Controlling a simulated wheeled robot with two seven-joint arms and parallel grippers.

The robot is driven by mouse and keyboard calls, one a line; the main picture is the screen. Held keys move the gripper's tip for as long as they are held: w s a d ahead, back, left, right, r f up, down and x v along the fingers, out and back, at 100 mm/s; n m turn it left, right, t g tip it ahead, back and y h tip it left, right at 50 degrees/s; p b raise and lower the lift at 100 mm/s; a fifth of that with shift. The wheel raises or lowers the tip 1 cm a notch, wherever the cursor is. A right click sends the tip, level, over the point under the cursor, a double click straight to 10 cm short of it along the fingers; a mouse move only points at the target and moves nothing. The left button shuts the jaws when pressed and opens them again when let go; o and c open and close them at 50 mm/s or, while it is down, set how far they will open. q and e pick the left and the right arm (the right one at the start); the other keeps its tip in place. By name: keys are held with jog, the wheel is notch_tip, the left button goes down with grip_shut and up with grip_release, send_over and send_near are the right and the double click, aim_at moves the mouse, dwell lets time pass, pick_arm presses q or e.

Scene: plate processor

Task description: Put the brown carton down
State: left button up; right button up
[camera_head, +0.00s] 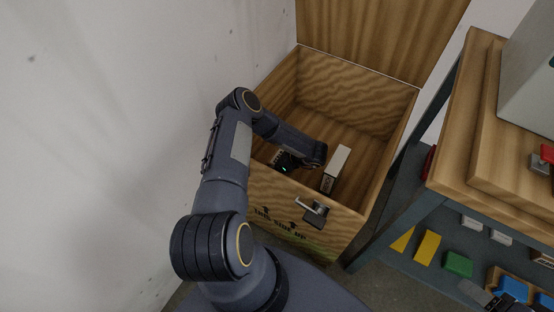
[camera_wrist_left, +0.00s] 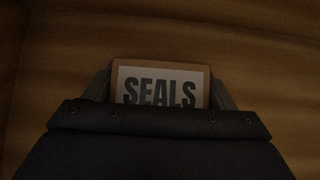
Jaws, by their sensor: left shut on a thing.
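My left gripper (camera_head: 284,164) reaches down inside an open wooden crate (camera_head: 390,110). In the left wrist view it is shut on the brown carton (camera_wrist_left: 160,84), which has a pale label reading "SEALS". Both fingers (camera_wrist_left: 160,92) flank the carton, and the dark gripper body hides its lower part. In the head view the arm and gripper mostly hide the carton. I cannot tell whether the carton touches the crate floor.
A white-topped box (camera_head: 336,168) stands in the crate, right of my left gripper. The crate's lid (camera_head: 380,40) is raised at the back, and a latch (camera_head: 314,212) is on its front. A workbench (camera_head: 455,130) with coloured blocks on its lower shelf stands to the right; a wall is left.

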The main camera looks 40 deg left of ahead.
pick_arm(q)
jog(key=shift+f, duration=0.1)
jog(key=shift+f, duration=0.15)
jog(key=o, duration=1.1)
jog(key=shift+c, duration=0.2)
